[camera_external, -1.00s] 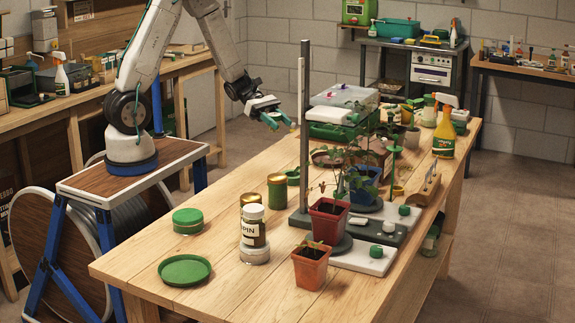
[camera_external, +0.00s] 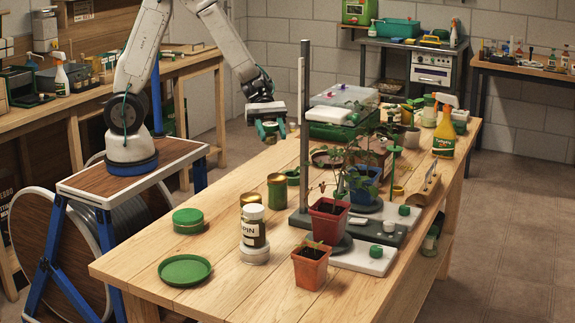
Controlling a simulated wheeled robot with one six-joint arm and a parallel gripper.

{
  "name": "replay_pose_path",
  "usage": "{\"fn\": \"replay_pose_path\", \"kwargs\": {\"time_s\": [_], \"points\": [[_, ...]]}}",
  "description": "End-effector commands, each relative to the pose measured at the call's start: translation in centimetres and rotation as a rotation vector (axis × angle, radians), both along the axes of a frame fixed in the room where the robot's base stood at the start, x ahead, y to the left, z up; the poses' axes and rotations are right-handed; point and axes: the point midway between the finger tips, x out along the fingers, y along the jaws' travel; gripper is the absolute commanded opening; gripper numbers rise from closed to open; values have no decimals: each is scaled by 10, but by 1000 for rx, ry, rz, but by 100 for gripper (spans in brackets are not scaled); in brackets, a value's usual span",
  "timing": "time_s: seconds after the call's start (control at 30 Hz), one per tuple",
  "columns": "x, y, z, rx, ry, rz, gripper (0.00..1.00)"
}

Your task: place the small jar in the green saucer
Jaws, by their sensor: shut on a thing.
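My gripper (camera_external: 271,135) hangs over the far left edge of the table, fingers pointing down. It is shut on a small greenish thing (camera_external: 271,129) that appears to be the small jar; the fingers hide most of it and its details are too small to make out. The green saucer (camera_external: 185,270) lies flat and empty at the near left corner of the table, well in front of my gripper and to the left. Nothing stands between the saucer's rim and the table edge.
A round green tin (camera_external: 187,221) stands just behind the saucer. A labelled white-capped bottle (camera_external: 253,230), gold-lidded jars (camera_external: 277,190) and potted seedlings (camera_external: 311,265) stand right of it. A tall metal post (camera_external: 305,130) rises right of my gripper.

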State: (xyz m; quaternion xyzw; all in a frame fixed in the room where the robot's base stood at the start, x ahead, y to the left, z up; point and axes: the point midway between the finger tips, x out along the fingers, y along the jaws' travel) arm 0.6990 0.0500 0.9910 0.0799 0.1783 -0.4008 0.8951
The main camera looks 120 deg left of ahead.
Motion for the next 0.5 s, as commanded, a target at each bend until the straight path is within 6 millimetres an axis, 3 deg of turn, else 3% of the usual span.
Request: {"fn": "replay_pose_path", "kwargs": {"time_s": [0.03,0.27,0.5], "points": [[4,-28,0,0,0,-61,16],[2,-140,0,-1,0,-306,16],[-28,-253,0,-1,0,-562,16]]}}
